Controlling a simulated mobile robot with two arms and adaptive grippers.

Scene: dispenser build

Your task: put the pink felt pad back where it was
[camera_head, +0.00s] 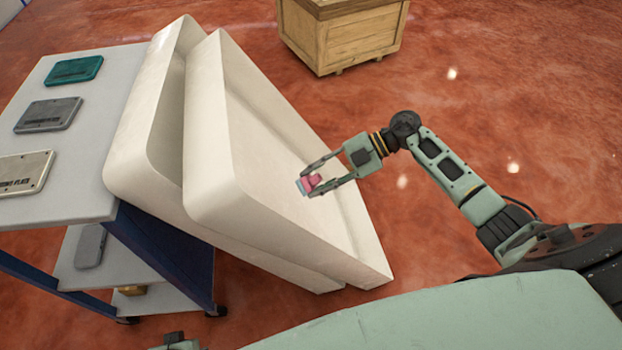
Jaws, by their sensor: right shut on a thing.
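My right gripper (314,178) is shut on a small pink thing, which looks like the pink felt pad (314,180). A small pale blue face shows at its left side; I cannot tell whether it is part of the pad. The gripper holds it over the inner face of the front white tray (240,160), toward its right side. I cannot tell whether the pad touches the tray. The fingers hide part of the pad.
A second white tray (150,150) leans behind the front one, against a cart with a grey top (100,110). Teal (74,69), grey (48,115) and cream (24,173) plates lie on top. A wooden crate (345,35) stands at the back. Red floor is clear at right.

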